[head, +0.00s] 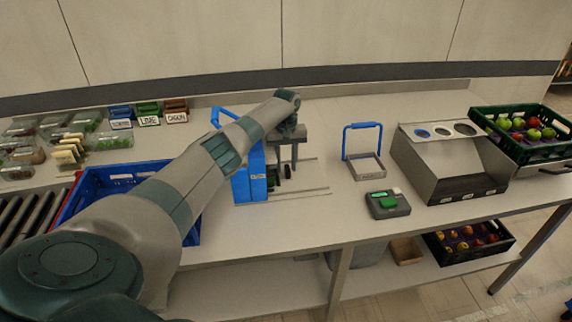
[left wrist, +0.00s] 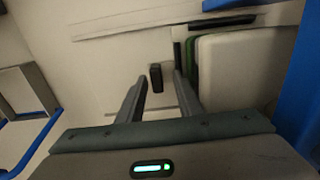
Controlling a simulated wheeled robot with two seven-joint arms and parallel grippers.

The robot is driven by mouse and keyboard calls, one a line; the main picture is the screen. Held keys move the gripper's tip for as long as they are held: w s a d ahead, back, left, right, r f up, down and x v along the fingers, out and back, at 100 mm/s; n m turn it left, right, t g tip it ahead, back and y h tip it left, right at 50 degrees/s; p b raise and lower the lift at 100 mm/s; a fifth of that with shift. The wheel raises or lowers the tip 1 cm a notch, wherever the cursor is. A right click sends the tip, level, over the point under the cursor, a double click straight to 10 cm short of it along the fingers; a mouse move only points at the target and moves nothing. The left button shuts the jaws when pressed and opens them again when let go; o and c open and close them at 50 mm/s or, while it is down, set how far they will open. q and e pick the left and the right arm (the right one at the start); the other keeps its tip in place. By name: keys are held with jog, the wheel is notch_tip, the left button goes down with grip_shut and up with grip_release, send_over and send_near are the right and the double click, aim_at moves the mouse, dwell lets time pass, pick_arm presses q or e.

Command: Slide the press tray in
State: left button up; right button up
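The blue press (head: 250,175) stands on the bench, mid-picture in the head view, with two thin rails (head: 305,192) running out to its right. My left gripper (head: 287,168) points down just right of the press, over the rails. Its fingers are apart, with a small black upright grip (left wrist: 156,77) between or just beyond the fingertips (left wrist: 160,88) in the left wrist view. I cannot tell whether they touch it. A pale slab with a green edge (left wrist: 232,65) lies beside it, near the blue frame. The tray itself is largely hidden by my gripper in the head view.
A blue crate (head: 90,190) stands left, under my arm. Right of the rails are a blue-handled frame (head: 363,128), a grey device with a green top (head: 388,204), a metal sorter box (head: 440,165) and a dark fruit crate (head: 535,154). The bench between rails and frame is clear.

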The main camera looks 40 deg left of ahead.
jog(key=shift+a, duration=0.15)
